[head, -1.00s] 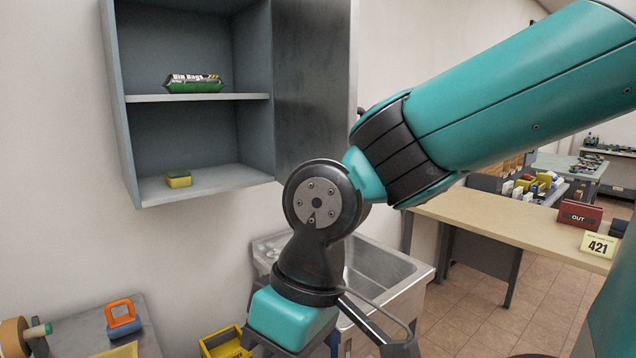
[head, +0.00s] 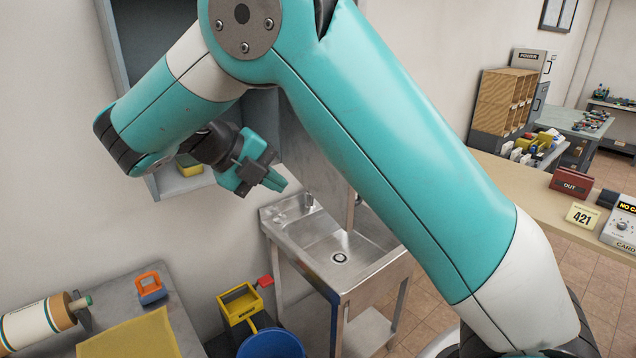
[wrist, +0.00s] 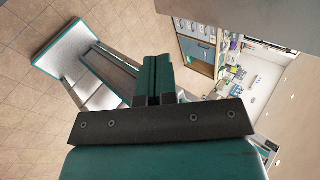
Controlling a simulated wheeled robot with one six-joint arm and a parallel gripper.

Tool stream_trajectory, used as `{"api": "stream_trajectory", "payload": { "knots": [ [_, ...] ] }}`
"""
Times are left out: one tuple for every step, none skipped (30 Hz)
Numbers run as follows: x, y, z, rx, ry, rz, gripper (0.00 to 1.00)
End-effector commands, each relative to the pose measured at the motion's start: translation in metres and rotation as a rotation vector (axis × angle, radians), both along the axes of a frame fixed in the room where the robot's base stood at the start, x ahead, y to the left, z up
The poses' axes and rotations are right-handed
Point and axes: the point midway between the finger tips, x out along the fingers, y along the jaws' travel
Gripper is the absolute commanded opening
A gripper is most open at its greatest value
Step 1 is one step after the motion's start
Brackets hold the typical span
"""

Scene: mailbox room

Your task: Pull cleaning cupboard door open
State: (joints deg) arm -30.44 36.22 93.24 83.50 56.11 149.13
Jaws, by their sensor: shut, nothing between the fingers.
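The cleaning cupboard (head: 112,45) hangs on the wall at the upper left of the head view. Its front stands open and its inside shows, mostly behind my arm. The grey door (head: 312,155) is swung out to the right side; my arm covers its upper part. My gripper (head: 279,183) is in front of the cupboard's lower right, on the opening side of the door. Its fingers are shut with nothing between them. In the wrist view the closed fingers (wrist: 154,82) point away over the floor. Whether the gripper touches the door cannot be told.
A yellow sponge (head: 187,163) lies on the cupboard's bottom shelf. A steel sink (head: 330,250) stands below. A blue bucket (head: 271,344) is on the floor beside it. A grey table (head: 180,322) is at lower left, a wooden counter (head: 520,190) at right.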

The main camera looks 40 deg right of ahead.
Motion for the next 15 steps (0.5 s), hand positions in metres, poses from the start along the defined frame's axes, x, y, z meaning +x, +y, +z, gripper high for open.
{"api": "stream_trajectory", "payload": {
  "knots": [
    [0.0,-0.001,-0.004,-0.003,-0.008,-0.01,0.0],
    [-0.001,-0.003,-0.007,-0.005,-0.01,-0.012,0.0],
    [-0.001,-0.005,-0.01,-0.004,-0.01,-0.012,0.0],
    [-0.001,-0.007,-0.013,-0.004,-0.01,-0.011,0.0],
    [-0.002,-0.009,-0.016,-0.004,-0.009,-0.01,0.0],
    [-0.003,-0.013,-0.02,-0.003,-0.009,-0.01,0.0],
    [-0.003,-0.016,-0.023,-0.004,-0.009,-0.01,0.0],
    [-0.004,-0.019,-0.027,-0.004,-0.008,-0.011,0.0],
    [-0.005,-0.023,-0.031,-0.003,-0.009,-0.011,0.0],
    [-0.005,-0.026,-0.033,-0.002,-0.008,-0.01,0.0],
    [-0.006,-0.029,-0.036,-0.002,-0.008,-0.009,0.0],
    [-0.006,-0.033,-0.04,-0.002,-0.008,-0.009,0.0],
    [-0.007,-0.036,-0.043,-0.003,-0.009,-0.01,0.0],
    [-0.007,-0.039,-0.046,-0.003,-0.009,-0.01,0.0],
    [-0.008,-0.043,-0.05,-0.002,-0.007,-0.008,0.0]
  ]
}}
